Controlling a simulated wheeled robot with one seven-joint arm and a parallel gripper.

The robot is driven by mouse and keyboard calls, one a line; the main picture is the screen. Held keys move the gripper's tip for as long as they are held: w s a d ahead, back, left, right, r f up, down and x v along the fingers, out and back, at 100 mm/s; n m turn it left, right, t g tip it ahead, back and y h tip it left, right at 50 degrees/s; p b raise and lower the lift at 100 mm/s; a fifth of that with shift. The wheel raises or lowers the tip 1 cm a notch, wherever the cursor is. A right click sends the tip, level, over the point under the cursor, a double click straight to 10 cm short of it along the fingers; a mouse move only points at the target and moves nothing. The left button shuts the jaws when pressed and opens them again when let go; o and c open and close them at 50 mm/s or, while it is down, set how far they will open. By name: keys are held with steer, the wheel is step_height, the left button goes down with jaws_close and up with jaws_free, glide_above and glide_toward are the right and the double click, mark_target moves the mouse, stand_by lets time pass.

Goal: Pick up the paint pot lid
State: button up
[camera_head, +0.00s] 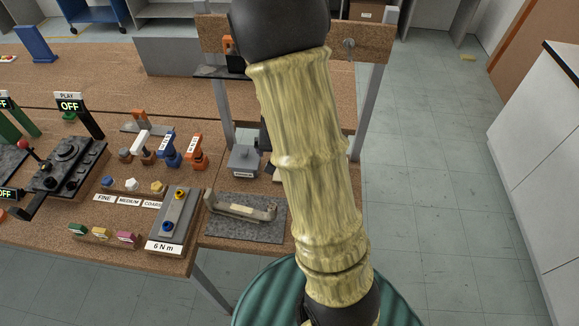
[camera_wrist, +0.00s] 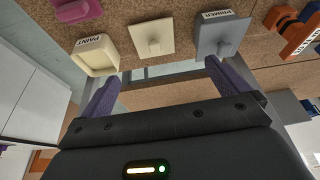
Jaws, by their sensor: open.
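The paint pot lid is most likely the cream square plate with a raised square knob (camera_wrist: 153,40), lying on the cork-coloured bench in the wrist view. An open cream pot labelled PAINT (camera_wrist: 96,58) is to its left. A grey pot labelled PRIMER (camera_wrist: 222,38), with a knobbed top, is to its right. My gripper (camera_wrist: 162,74) is open and empty, its two purple fingers apart and the cream plate showing beyond the gap between them. In the head view my arm hides the gripper, the lid and the paint pot; a grey pot (camera_head: 243,161) shows beside the arm.
A grey mat (camera_head: 262,228) with a pale handle-like part lies near the bench front. An upright frame with a cork-coloured board (camera_head: 372,42) rises behind my arm. Orange and blue tools (camera_head: 168,150) stand to the left. A pink object (camera_wrist: 78,10) is beyond the paint pot.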

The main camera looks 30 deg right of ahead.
steer(key=shift+w+d+f+m+h, duration=0.15)
steer(key=shift+w+d+f, duration=0.05)
steer(key=shift+d, duration=0.3)
steer(key=shift+w+d+f+m+h, duration=0.15)
steer(key=shift+w+d, duration=0.05)
steer(key=shift+d, duration=0.25)
steer(key=shift+f, duration=0.1)
steer(key=p+x, duration=0.1)
steer(key=x, duration=1.1)
steer(key=shift+f, duration=0.1)
steer(key=shift+p+x, duration=1.3)
steer(key=shift+x, duration=1.2)
steer(key=shift+w+a, duration=0.1)
